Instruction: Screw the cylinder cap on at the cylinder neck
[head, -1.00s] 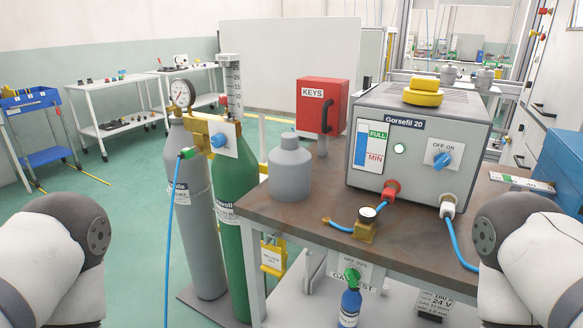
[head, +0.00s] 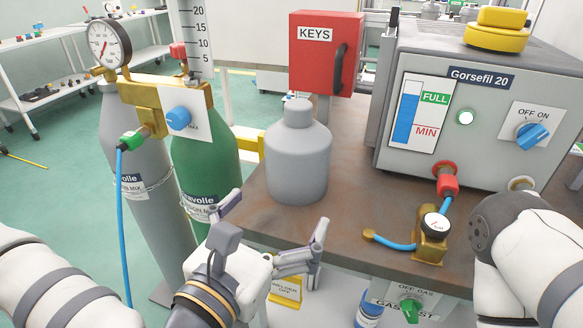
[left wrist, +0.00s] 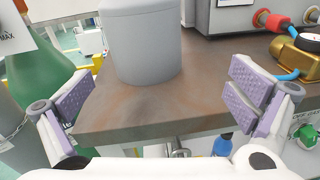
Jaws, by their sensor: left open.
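A grey bottle-shaped piece with a stepped narrow top (head: 298,155), which may be the cylinder cap, stands upright near the table's left edge. Its lower part shows in the left wrist view (left wrist: 142,45). My left gripper (head: 279,215) is open and empty in front of it and below its top; in the left wrist view the purple finger pads (left wrist: 163,82) are spread to either side, apart from it. A grey gas cylinder (head: 140,165) and a green gas cylinder (head: 205,165) stand left of the table. A brass regulator (head: 165,95) covers their necks. My right gripper is out of view.
The brown tabletop (head: 350,235) also holds the Gorsefil 20 machine (head: 480,110) and a small gauge on a brass block (head: 431,240). A red KEYS box (head: 325,55) stands behind. A blue hose (head: 121,230) hangs before the cylinders.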

